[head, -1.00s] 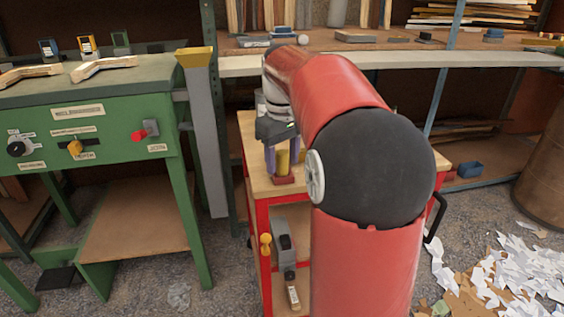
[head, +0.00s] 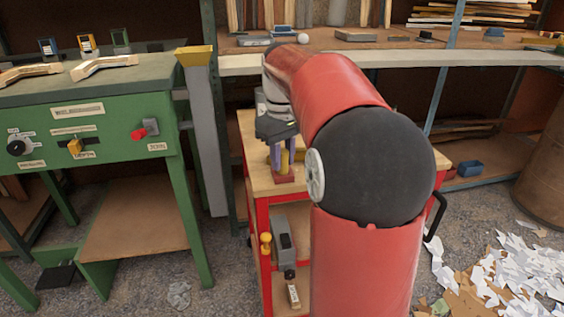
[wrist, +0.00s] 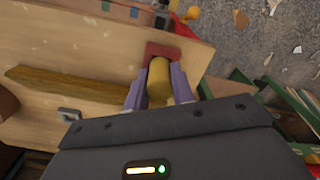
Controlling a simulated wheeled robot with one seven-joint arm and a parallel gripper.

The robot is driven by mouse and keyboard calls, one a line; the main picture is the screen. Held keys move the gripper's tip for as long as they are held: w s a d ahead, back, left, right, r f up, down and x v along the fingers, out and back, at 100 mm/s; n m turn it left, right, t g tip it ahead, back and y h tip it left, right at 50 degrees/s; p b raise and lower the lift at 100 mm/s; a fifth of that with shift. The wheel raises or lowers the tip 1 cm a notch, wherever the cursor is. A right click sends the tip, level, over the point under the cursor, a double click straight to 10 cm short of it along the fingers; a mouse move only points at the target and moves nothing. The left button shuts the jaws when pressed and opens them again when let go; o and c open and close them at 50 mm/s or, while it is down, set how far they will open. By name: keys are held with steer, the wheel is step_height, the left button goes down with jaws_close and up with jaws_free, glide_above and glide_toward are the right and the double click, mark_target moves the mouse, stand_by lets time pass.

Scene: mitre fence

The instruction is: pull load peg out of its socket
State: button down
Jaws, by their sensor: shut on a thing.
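The load peg, a yellow upright cylinder (head: 285,161), stands at a red socket block (head: 284,179) on the wooden top of the red cart. The wrist view shows the peg's rounded top (wrist: 159,76) and the socket block's edge (wrist: 163,49) behind it. My gripper (head: 283,164) points down from above, with its purple fingers on both sides of the peg. In the wrist view my gripper (wrist: 159,88) is shut on the peg. The peg's lower end is partly hidden, so I cannot tell how deep it sits in the socket.
A green bench (head: 98,135) with knobs stands left. A grey post (head: 202,135) is close to the cart's left. A shelf rack (head: 400,62) stands behind.

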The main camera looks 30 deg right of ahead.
mark_target(282, 151)
steer(key=shift+r, duration=0.25)
stand_by(0.3)
steer(key=shift+r+p, duration=0.7)
steer(key=shift+r, duration=1.3)
